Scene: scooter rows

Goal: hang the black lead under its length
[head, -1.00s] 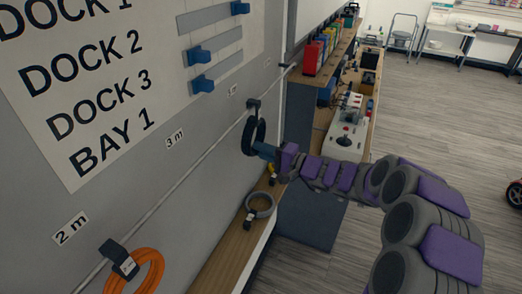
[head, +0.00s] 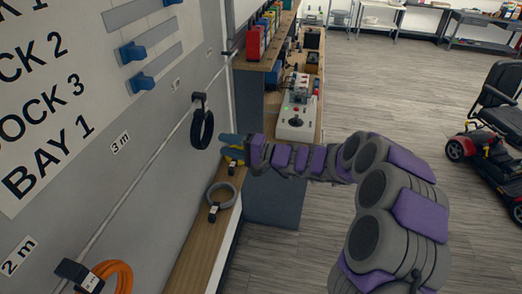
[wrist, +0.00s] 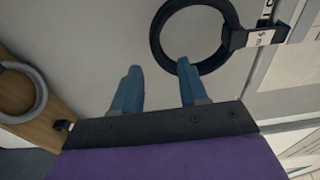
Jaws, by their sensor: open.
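The black lead (head: 202,129) is a coiled ring hanging from a black hook (head: 199,99) on the wall rail, past the 3 m label (head: 121,143). In the wrist view the black lead (wrist: 159,37) hangs from its hook, whose white tag (wrist: 260,38) is too small to read surely. My gripper (head: 227,140) is open and empty, just right of the coil in the head view. In the wrist view its blue fingers (wrist: 157,78) are spread, the right fingertip close to the coil's edge; I cannot tell whether they touch.
A grey coil (head: 221,194) lies on the wooden shelf (head: 201,250) below. An orange coil (head: 115,273) hangs near the 2 m label (head: 17,256). A bench with a control box (head: 295,122) stands behind my arm. A red scooter (head: 490,140) is at right; the floor between is clear.

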